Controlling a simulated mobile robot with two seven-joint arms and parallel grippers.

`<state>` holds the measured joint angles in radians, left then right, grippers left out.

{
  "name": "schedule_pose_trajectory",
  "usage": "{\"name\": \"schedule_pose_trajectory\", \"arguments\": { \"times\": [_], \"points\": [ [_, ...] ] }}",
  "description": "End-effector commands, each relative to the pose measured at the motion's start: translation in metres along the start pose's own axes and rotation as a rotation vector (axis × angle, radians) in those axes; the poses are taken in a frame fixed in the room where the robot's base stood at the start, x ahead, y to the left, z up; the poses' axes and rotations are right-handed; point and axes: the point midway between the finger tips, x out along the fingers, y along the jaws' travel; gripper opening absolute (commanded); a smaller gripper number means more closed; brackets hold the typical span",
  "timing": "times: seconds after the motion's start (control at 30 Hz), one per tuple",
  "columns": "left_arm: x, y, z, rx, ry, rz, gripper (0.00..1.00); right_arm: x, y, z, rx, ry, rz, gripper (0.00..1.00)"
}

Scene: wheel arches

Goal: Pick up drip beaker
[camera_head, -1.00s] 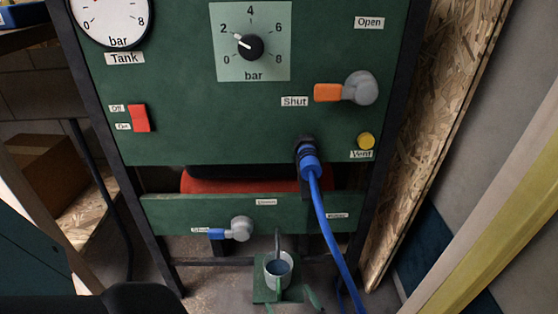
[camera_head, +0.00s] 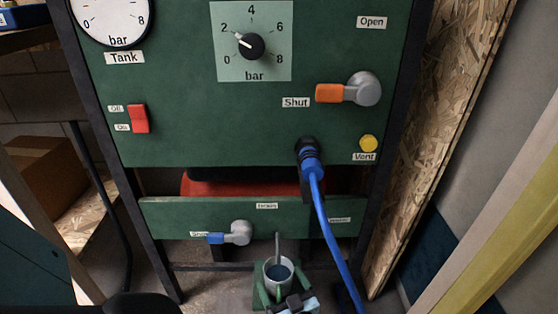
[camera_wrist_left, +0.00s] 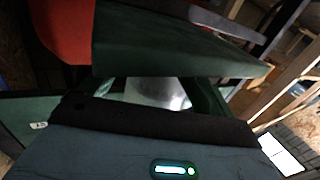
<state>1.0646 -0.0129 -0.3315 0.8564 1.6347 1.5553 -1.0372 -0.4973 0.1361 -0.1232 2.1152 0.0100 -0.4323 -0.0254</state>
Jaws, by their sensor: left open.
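The drip beaker (camera_head: 279,281) is a small whitish cup with blue-grey liquid, standing upright on a low green stand below the drain pipe. My left gripper (camera_head: 283,288) is open at the beaker, coming in from the near side with its green fingers low. In the left wrist view, the pale, shiny beaker (camera_wrist_left: 158,92) lies between the two green fingers (camera_wrist_left: 158,98), which reach along both sides. Contact cannot be told. The gripper's dark body hides the beaker's lower part there. My right gripper is not in view.
A thin drain pipe (camera_head: 277,246) hangs just above the beaker, below the green drain strip (camera_head: 180,217) with its blue-handled valve (camera_head: 232,234). A blue hose (camera_head: 325,225) runs down right of the beaker. Dark frame legs (camera_head: 163,265) stand either side.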

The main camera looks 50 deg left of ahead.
Motion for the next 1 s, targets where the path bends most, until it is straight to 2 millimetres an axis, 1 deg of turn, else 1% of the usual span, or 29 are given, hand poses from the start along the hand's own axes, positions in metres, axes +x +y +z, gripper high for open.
{"name": "schedule_pose_trajectory", "arguments": {
  "times": [0.13,0.5,0.53,0.57,0.83,1.0],
  "points": [
    [-0.0001,0.0001,-0.0002,-0.001,0.0,0.0,0.9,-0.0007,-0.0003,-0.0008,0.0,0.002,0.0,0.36],
    [-0.0002,0.0,-0.0001,-0.001,0.0,0.0,0.41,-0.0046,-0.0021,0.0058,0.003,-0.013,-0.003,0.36],
    [-0.0002,0.0001,-0.0003,-0.001,0.0,0.0,0.4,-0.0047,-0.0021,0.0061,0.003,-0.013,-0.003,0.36],
    [-0.0002,0.0001,-0.0003,-0.001,0.0,0.0,0.36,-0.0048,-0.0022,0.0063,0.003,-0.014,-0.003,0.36],
    [-0.0001,-0.0005,-0.0014,-0.001,0.0,0.0,0.36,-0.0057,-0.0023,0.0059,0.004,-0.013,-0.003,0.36],
    [0.0008,-0.0029,-0.0074,-0.001,-0.001,0.0,0.36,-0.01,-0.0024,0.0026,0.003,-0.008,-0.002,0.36]
  ]
}}
